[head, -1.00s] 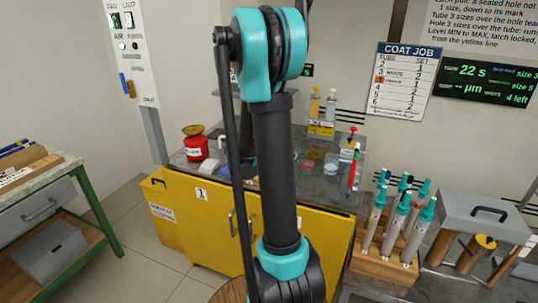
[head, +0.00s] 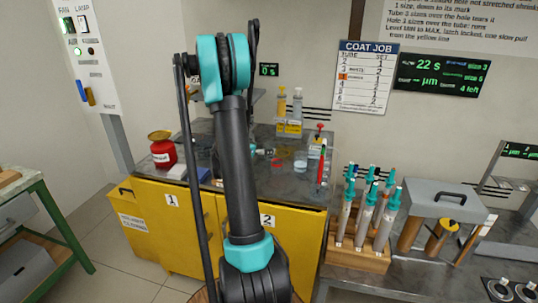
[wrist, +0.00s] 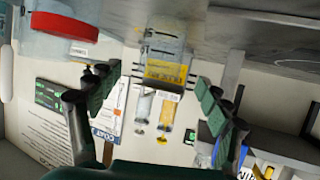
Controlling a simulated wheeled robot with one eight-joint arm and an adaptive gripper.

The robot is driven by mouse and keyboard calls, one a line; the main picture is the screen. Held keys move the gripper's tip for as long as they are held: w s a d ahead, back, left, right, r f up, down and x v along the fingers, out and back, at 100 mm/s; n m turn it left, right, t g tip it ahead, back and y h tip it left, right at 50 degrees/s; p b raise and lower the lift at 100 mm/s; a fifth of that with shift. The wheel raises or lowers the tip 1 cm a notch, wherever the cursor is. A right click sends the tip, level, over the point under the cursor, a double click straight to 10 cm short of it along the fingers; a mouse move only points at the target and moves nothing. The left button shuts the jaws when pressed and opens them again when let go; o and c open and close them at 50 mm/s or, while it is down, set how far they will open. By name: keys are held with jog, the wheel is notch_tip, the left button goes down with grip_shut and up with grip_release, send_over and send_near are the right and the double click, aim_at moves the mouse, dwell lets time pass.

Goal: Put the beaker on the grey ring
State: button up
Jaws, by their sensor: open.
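A small clear vessel, which looks like the beaker (head: 300,161), stands on the dark bench top in the head view, right of my gripper (head: 265,152). In the wrist view, which is upside down, my gripper (wrist: 155,103) is open with its two dark green fingers apart and nothing held. A clear vessel that may be the beaker (wrist: 168,38) shows beyond and between the fingers, overlapping a yellow label. I cannot make out the grey ring for certain.
A clear vessel with a red band (wrist: 66,26) is at upper left in the wrist view. A tube rack (head: 360,254) stands nearer.

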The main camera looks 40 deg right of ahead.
aim_at(273, 146)
jog(key=shift+x, duration=2.7)
jog(key=shift+d+r, duration=0.1)
jog(key=shift+r, duration=0.15)
jog(key=shift+c, duration=0.2)
jog(key=c, duration=1.2)
notch_tip(273, 146, up, 20)
